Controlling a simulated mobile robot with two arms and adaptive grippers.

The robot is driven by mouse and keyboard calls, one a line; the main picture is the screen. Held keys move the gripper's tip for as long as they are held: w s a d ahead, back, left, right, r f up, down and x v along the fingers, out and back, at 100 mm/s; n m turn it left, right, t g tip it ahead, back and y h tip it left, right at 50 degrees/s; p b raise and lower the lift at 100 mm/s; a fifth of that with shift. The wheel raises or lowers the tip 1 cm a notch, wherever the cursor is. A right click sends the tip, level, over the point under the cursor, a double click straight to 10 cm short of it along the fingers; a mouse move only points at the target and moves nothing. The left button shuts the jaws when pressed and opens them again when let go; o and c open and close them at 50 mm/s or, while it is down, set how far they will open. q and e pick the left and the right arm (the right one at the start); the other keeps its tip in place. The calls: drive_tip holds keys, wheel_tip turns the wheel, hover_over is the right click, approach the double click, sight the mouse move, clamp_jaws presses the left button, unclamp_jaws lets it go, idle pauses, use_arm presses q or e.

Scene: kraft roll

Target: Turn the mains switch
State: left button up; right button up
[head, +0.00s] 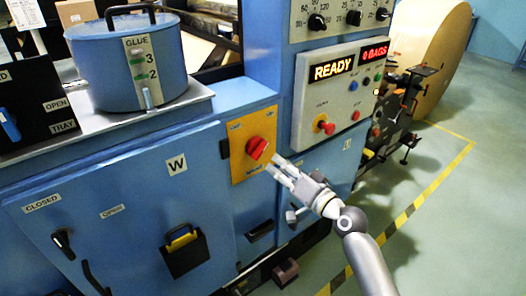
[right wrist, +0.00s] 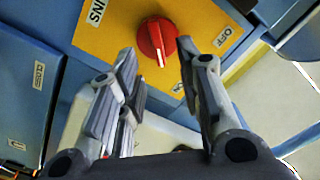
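The mains switch is a red rotary knob (head: 257,148) on a yellow plate (head: 240,171) on the blue machine's front. In the right wrist view the knob (right wrist: 157,38) carries a white pointer line, and an OFF label (right wrist: 223,37) is on the plate to its right. My right gripper (head: 276,167) is just to the right of and below the knob, its fingers pointing at it. In the right wrist view its two fingers (right wrist: 158,58) are apart, with nothing between them, and the knob shows beyond the tips. Whether a fingertip touches the knob is unclear. My left gripper is not in view.
A control panel (head: 310,120) with a READY display and a red knob (head: 326,127) sits to the upper right. A blue glue pot (head: 110,75) stands on the left counter. A large brown roll (head: 432,45) and green floor with yellow-black lines lie to the right.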

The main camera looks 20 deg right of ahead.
sight(262, 153)
drive_tip(key=x, duration=0.6)
drive_tip(key=shift+w+d+f+p, duration=0.1)
drive_tip(key=shift+w+d+p, duration=0.1)
drive_tip(key=shift+p, duration=0.2)
drive_tip(key=shift+w+a, duration=0.3)
drive_tip(key=shift+w, duration=0.45)
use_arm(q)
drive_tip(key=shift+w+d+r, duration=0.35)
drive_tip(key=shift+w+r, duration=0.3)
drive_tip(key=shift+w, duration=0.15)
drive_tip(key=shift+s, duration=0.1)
use_arm(e)
drive_tip(key=shift+c, duration=0.6)
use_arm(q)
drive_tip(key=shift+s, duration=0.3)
use_arm(e)
clamp_jaws()
